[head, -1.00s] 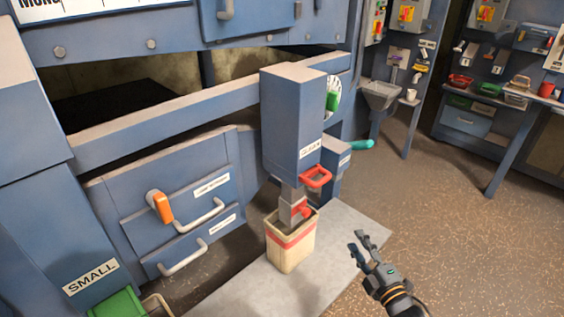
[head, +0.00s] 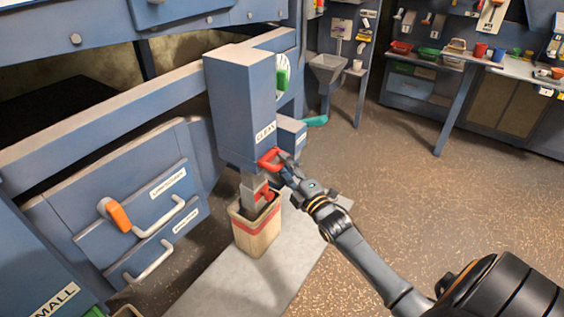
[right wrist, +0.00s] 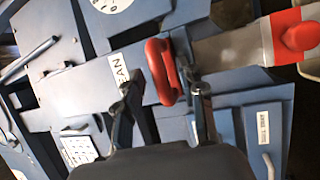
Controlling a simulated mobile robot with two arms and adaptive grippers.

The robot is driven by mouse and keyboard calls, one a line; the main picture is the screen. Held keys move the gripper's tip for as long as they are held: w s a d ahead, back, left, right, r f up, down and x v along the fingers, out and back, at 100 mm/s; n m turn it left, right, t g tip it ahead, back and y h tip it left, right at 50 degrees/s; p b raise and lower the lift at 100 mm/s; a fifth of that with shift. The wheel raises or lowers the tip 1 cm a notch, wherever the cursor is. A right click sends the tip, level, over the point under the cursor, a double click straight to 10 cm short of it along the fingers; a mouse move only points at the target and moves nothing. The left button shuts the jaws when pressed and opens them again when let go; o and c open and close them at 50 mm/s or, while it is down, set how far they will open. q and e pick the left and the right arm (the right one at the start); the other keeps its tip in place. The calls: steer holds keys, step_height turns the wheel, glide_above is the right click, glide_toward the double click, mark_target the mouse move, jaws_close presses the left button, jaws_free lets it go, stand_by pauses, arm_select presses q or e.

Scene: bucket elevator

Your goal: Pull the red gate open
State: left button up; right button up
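The red gate (head: 268,159) shows as a looped red handle low on the front of the blue box marked CLEAN (head: 240,105). My right gripper (head: 286,168) is at the handle's right side in the head view. In the right wrist view the red handle (right wrist: 160,72) lies between and just beyond the two spread fingers of this gripper (right wrist: 165,92). The fingers are apart and not closed on it; whether one touches it I cannot tell. My left gripper is not in view.
A beige bucket with a red band (head: 257,232) stands under the grey spout (head: 250,188), which has another red part. A drawer panel with an orange handle (head: 117,214) is at left. The speckled floor at right is clear. Wall benches stand behind.

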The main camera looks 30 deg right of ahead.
steer(key=shift+w+r, duration=0.1)
steer(key=shift+w, duration=0.75)
steer(key=shift+c, duration=0.4)
jaws_close()
steer(key=s+d+p, duration=0.2)
steer(key=s, duration=0.3)
steer(key=shift+s+d, duration=0.2)
steer(key=shift+s, duration=0.2)
